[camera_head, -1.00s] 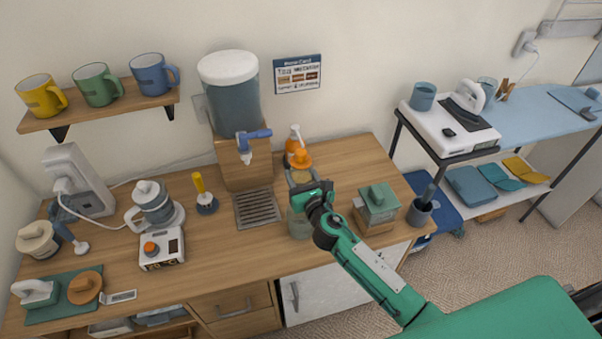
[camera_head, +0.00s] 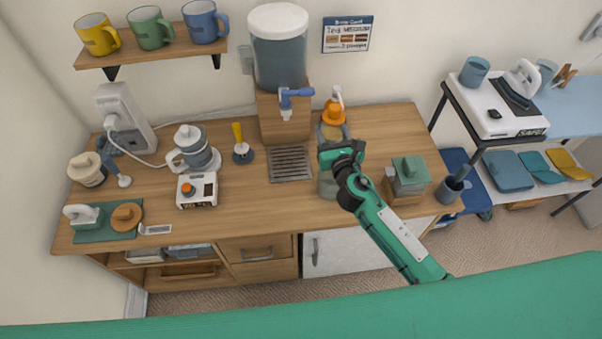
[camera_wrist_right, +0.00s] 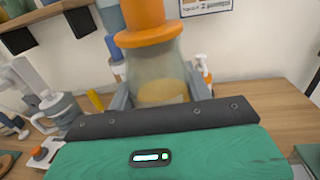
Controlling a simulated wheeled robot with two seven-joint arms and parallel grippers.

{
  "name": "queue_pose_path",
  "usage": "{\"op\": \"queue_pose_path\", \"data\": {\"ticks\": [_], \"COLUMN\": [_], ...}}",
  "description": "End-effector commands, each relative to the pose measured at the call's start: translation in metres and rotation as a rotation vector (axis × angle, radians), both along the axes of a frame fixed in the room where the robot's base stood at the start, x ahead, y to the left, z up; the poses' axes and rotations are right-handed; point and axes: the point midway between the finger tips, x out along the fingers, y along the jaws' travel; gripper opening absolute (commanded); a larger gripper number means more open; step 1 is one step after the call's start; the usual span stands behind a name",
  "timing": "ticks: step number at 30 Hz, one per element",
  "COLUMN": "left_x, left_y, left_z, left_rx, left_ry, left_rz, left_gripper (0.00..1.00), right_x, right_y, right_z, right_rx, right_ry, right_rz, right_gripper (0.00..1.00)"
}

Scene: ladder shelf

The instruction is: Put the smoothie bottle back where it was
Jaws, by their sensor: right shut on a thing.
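The smoothie bottle (camera_head: 328,187), a clear greenish bottle with an orange cap, is upright over the right part of the wooden counter, to the right of the drip grate. My right gripper (camera_head: 334,150) is shut around its middle and hides part of it. In the right wrist view the bottle (camera_wrist_right: 158,72) stands between the grey fingers, with a tan content inside. I cannot tell whether its base touches the counter. My left gripper is not in view.
A water dispenser (camera_head: 279,60) with a blue tap stands behind the grate (camera_head: 290,164). A spray bottle (camera_wrist_right: 202,68) is behind the smoothie bottle. Counter (camera_head: 385,127) at the back right is clear.

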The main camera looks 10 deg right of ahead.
Motion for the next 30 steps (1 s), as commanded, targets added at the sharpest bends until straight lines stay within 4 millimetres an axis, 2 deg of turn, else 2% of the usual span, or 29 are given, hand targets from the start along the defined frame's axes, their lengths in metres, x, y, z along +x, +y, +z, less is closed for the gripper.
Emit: {"op": "queue_pose_path", "data": {"ticks": [1,6,12,15,18,23,26,30], "left_x": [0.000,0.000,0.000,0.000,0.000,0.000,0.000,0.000], "left_y": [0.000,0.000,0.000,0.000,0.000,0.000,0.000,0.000], "left_z": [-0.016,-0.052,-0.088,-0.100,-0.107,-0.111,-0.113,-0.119], "left_rx": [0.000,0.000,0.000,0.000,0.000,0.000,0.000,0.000], "left_ry": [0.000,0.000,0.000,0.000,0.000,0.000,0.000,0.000], "left_rz": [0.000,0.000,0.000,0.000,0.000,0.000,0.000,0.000], "left_gripper": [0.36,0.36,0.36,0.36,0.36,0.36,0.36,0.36], "right_x": [0.001,-0.003,-0.018,-0.027,-0.033,-0.038,-0.039,-0.040], "right_y": [0.012,0.060,0.113,0.132,0.145,0.154,0.155,0.155], "right_z": [-0.004,-0.006,-0.010,-0.013,-0.014,-0.021,-0.038,-0.077], "right_rx": [0.004,0.016,0.013,0.004,-0.003,-0.011,-0.009,-0.009], "right_ry": [-0.012,-0.023,-0.016,-0.008,-0.001,0.007,0.011,0.015], "right_rz": [0.020,0.097,0.199,0.241,0.270,0.291,0.292,0.291], "right_gripper": [0.19,0.19,0.19,0.19,0.19,0.19,0.19,0.19]}}
